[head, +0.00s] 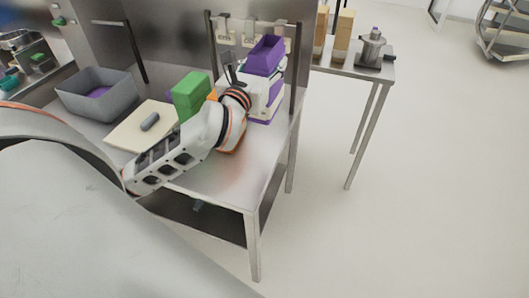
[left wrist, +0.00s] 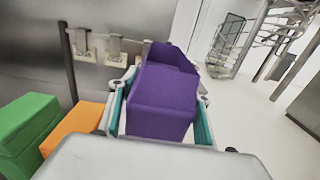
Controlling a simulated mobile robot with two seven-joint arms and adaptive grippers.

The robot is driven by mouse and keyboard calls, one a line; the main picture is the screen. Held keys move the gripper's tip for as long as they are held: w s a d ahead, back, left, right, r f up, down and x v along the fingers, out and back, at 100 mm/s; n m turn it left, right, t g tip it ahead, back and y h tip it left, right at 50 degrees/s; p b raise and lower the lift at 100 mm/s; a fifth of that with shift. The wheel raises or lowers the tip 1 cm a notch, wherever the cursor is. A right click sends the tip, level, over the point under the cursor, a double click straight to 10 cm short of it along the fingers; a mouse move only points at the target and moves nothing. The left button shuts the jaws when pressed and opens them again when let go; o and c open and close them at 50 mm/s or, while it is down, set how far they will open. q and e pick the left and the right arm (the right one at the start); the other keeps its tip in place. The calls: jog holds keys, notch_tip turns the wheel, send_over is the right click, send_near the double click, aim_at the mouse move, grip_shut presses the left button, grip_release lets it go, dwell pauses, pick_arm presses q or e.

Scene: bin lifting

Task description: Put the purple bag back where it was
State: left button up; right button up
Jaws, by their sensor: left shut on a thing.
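The purple bag (head: 265,55) is an open-topped block shape at the back right of the steel table. It fills the middle of the left wrist view (left wrist: 162,100), between the teal pads of my left gripper (left wrist: 160,108). My left gripper, also in the head view (head: 250,72), is shut on the bag, with one pad on each side. The bag appears raised in front of the wall rail. Its underside is hidden in the head view. My right gripper is not in view.
A green block (head: 191,92) and an orange block (left wrist: 76,125) stand left of the bag. A grey bin (head: 98,92) and a cream board (head: 138,138) with a grey object (head: 150,121) lie further left. The table's front right (head: 235,185) is clear.

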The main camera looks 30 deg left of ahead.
pick_arm(q)
jog(key=shift+w+a+r, duration=0.25)
jog(key=shift+a+r, duration=0.1)
jog(key=shift+r, duration=0.25)
jog(key=shift+w+a+r, duration=0.25)
jog(key=shift+a+r, duration=0.1)
jog(key=shift+r, duration=0.25)
jog(key=shift+a+f, duration=0.1)
notch_tip(320, 180, down, 15)
jog(key=b, duration=0.3)
jog(key=shift+w+b, duration=0.1)
jog(key=shift+b, duration=0.2)
notch_tip(320, 180, down, 4)
jog(key=shift+f+b, duration=0.15)
jog(key=shift+b, duration=0.4)
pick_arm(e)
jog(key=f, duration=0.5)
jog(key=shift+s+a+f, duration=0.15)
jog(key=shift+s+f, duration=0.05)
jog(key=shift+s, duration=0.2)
pick_arm(q)
jog(key=shift+f, duration=0.15)
jog(key=o, duration=1.4)
jog(key=shift+c, duration=0.2)
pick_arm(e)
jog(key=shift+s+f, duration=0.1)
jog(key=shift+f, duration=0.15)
